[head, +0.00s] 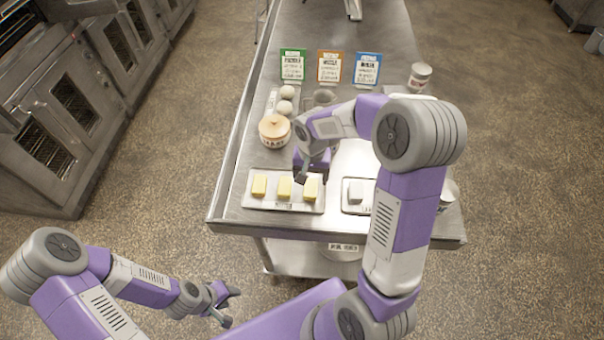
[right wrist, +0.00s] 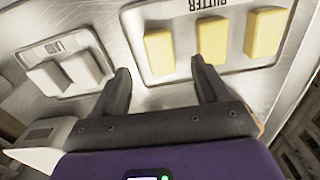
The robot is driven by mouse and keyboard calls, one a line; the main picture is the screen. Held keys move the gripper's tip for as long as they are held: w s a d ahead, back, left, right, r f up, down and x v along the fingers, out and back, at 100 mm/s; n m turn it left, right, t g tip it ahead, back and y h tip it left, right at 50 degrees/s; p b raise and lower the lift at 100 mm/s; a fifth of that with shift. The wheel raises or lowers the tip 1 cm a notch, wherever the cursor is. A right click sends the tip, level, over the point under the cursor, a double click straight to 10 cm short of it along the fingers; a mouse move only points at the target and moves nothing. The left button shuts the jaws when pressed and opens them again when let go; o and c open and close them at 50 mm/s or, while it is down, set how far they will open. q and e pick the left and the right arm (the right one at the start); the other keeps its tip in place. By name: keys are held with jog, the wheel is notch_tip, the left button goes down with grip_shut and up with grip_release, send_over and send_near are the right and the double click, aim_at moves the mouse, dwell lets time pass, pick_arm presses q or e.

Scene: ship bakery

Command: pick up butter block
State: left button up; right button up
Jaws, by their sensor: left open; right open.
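Three yellow butter blocks lie in a row on a pale tray labelled butter (head: 297,207): left (head: 259,186), middle (head: 284,187) and right (head: 309,190) in the head view. My right gripper (head: 307,176) is open and empty over the right end of the row, partly covering that block's far side. In the right wrist view its fingertips (right wrist: 160,70) point toward the nearest butter block (right wrist: 159,52), one on either side of it in the picture. The right finger is close to the middle block (right wrist: 211,42). My left gripper (head: 228,303) is open and empty, away from the table.
A second tray with white blocks (head: 359,191) stands right of the butter tray. A lidded jar (head: 274,130), eggs (head: 286,99), a can (head: 420,77) and three label cards (head: 329,66) stand further back on the metal table (head: 232,190). Ovens (head: 70,105) line the left.

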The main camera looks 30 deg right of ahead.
aim_at(311, 192)
jog(key=f, duration=0.5)
jog(key=w+f, duration=0.1)
jog(key=f, duration=0.1)
jog(key=shift+d+f, duration=0.3)
jog(key=shift+s, duration=0.2)
jog(key=shift+c, duration=0.4)
jog(key=c, duration=1.1)
notch_tip(311, 192, up, 10)
jog(key=shift+r, duration=0.1)
